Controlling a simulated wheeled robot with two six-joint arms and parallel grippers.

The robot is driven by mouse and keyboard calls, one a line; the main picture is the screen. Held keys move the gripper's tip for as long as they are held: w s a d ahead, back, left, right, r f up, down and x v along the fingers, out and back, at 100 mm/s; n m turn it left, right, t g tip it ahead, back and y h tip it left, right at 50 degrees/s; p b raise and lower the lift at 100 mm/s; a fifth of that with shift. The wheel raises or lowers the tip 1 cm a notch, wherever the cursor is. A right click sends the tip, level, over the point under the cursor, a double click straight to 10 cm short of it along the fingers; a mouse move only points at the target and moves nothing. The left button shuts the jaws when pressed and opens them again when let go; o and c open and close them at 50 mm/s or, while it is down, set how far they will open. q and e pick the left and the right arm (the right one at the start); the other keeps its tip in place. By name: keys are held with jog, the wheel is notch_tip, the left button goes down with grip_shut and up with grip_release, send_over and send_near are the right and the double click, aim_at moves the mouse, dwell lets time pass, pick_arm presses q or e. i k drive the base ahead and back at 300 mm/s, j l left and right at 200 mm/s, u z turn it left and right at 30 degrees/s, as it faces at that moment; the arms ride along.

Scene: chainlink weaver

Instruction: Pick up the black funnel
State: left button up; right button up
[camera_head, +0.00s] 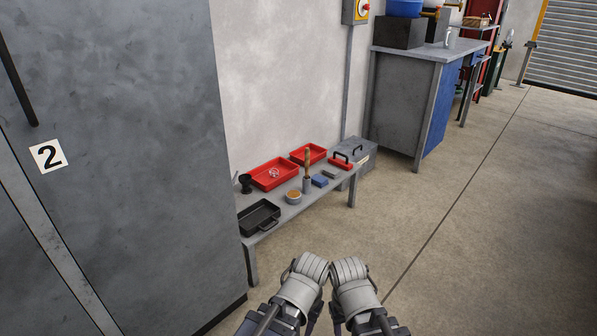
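A small black object that looks like the funnel (245,184) stands on the far left end of a low grey bench (327,185), next to the grey cabinet's edge. It is small in view, and its left side is close to or partly behind the cabinet. My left arm's end (308,268) and my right arm's end (347,270) are close together at the bottom of the view, well short of the bench. Their fingers are hidden or too unclear to read.
The bench also holds a black tray (259,216), red trays (274,174), an orange-topped cup (293,197), a brush-like tool (307,170) and a blue block (320,181). A tall grey cabinet (150,150) borders the left. Open floor (480,230) lies to the right.

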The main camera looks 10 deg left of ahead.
aim_at(245, 179)
jog(key=i+l+z, duration=0.15)
jog(key=i+z, duration=0.8)
jog(key=i+l+u, duration=0.1)
jog(key=i+u, duration=0.2)
jog(key=i, duration=0.45)
jog(key=i+u, duration=0.2)
jog(key=u, duration=0.25)
jog(key=i+u, duration=0.2)
jog(key=u, duration=0.25)
jog(key=i+l+u, duration=0.1)
jog(key=u, duration=0.3)
jog(key=i+u, duration=0.2)
jog(key=u, duration=0.2)
jog(key=i+u, duration=0.45)
jog(key=u, duration=0.3)
jog(key=i+l+u, duration=0.15)
jog(key=u, duration=0.2)
jog(key=i+l, duration=0.05)
